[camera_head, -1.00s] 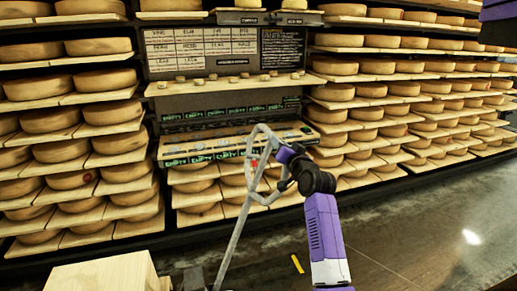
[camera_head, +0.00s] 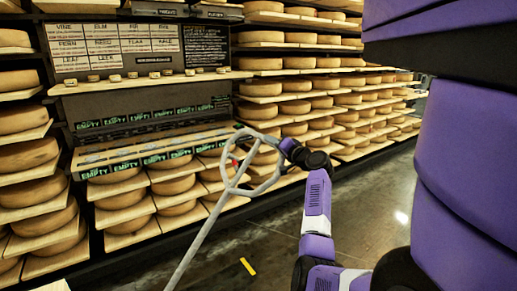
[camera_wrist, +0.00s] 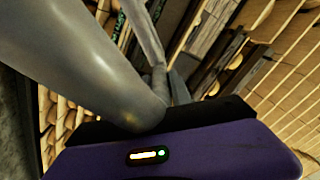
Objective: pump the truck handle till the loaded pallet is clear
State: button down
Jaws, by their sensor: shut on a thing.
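The grey truck handle (camera_head: 203,232) rises from the bottom of the head view, leaning to the right, and ends in a loop with a small red part (camera_head: 235,161). My gripper (camera_head: 284,150) is at the right side of the loop and shut on it; the fingertips are partly hidden there. In the wrist view the grey handle tube (camera_wrist: 95,60) runs close across the gripper's dark front edge. The truck body and forks are out of view. Only a sliver of pale wood (camera_head: 52,286) shows at the bottom left.
Shelves of cheese wheels (camera_head: 290,108) on boards line the back and left. A board with labels (camera_head: 115,45) and a row of "EMPTY" tags (camera_head: 150,160) sit mid-rack. A yellow floor mark (camera_head: 248,267) lies right of the handle. Open floor (camera_head: 385,195) extends to the right.

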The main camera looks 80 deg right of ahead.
jog(key=shift+m, duration=0.4)
jog(key=shift+s+d+f+b, duration=0.75)
jog(key=shift+s+d+f, duration=0.05)
jog(key=shift+f, duration=0.2)
jog(key=shift+s+d+f+b, duration=0.75)
jog(key=shift+s+d+f, duration=0.05)
jog(key=shift+f, duration=0.15)
jog(key=c, duration=1.2)
grip_release()
jog(key=v, duration=0.7)
jog(key=shift+s+a+p, duration=0.3)
